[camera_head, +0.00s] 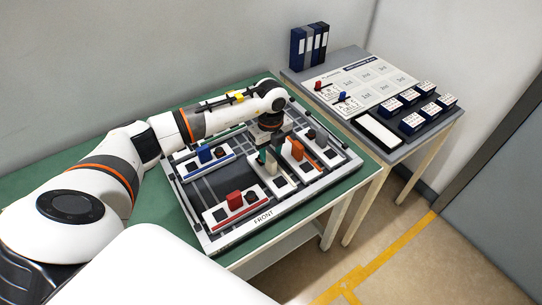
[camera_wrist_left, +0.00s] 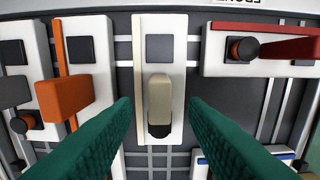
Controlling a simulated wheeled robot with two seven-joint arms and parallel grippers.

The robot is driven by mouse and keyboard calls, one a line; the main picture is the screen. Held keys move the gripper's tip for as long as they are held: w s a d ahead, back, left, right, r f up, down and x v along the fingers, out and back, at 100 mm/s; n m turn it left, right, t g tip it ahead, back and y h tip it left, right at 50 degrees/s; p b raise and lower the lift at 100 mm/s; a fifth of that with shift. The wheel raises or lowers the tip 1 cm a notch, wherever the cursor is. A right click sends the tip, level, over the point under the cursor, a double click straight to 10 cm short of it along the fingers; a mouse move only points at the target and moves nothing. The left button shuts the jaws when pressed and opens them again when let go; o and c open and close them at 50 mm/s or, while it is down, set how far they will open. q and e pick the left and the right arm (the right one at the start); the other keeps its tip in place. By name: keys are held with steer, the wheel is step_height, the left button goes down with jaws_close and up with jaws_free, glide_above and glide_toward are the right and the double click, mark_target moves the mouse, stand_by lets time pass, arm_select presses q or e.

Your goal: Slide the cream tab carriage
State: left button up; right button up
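The cream tab carriage (camera_wrist_left: 159,75) is a white block with a cream side strip, a dark square and a dark round knob. Its upright cream tab (camera_wrist_left: 160,98) stands in the middle of the wrist view and partly covers the knob. In the head view the carriage (camera_head: 279,182) lies on the board, partly hidden by my gripper. My left gripper (camera_head: 271,153) points down over it. Its green fingers (camera_wrist_left: 160,128) are apart, one on each side of the cream tab, with gaps to both sides. My right gripper shows in neither view.
An orange tab carriage (camera_head: 303,157) lies close on one side, a red tab carriage (camera_head: 236,207) on the other. A blue tab carriage (camera_head: 205,160) lies farther back. The framed board (camera_head: 214,241) rests on a green table (camera_head: 45,176). A side table (camera_head: 388,150) holds binders and small boxes.

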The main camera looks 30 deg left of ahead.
mark_target(271, 158)
arm_select(q)
steer(key=shift+f+p, duration=0.35)
steer(key=shift+f, duration=1.75)
steer(key=shift+c, duration=0.6)
jaws_close()
